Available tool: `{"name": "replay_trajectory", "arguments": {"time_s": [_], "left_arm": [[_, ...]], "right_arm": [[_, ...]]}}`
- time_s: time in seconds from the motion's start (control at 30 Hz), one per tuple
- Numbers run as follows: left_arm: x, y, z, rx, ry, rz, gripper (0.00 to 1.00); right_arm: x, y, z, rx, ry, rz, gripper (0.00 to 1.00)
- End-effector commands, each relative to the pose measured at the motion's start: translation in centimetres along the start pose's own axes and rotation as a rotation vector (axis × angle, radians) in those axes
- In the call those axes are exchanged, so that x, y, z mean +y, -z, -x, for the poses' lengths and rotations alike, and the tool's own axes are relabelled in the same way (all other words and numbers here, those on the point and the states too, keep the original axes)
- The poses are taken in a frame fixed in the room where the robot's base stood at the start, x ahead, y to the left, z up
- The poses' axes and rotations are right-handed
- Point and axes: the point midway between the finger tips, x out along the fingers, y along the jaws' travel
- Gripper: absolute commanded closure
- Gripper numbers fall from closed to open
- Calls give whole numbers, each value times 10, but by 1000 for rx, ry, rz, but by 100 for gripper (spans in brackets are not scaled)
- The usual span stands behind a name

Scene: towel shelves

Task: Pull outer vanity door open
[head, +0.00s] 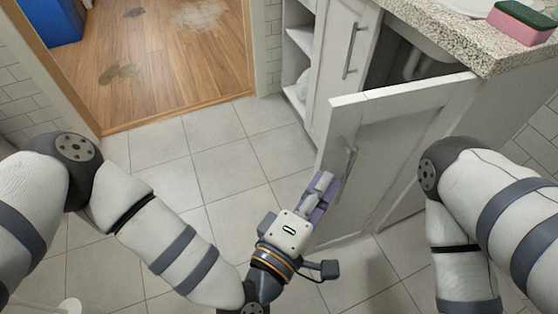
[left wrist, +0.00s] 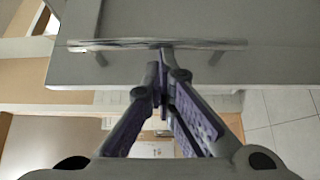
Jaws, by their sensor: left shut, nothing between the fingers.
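The outer vanity door (head: 405,125) is grey and stands swung partly open, so the cabinet inside and a white pipe show behind it. Its metal bar handle (head: 351,162) is near the free edge. In the left wrist view the handle (left wrist: 215,43) runs across the door face (left wrist: 275,68). My left gripper (head: 325,183) is beside the door near the handle. Its fingers (left wrist: 166,78) are shut and empty, with tips close to the middle of the bar; I cannot tell if they touch. My right gripper is out of view.
The second vanity door (head: 338,60), with its own bar handle (head: 355,45), looks closed beside open shelves (head: 300,38). A speckled countertop (head: 450,35) holds a pink and green sponge (head: 522,22). The tiled floor (head: 220,160) left of the door is clear.

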Motion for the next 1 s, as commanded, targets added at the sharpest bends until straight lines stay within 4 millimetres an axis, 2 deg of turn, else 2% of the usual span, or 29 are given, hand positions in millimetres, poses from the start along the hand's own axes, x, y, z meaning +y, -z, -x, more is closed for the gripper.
{"name": "replay_trajectory", "arguments": {"time_s": [0.03, 0.1, 0.4, 1.0], "left_arm": [[6, -16, 0, -19, -12, 8, 100], [6, -27, 4, -22, -12, 8, 100], [7, -56, 15, -20, -17, 5, 100], [7, -61, 16, -15, -21, 1, 100]], "right_arm": [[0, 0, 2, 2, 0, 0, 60], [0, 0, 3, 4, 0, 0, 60], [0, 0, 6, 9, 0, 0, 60], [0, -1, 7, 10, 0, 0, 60]]}}
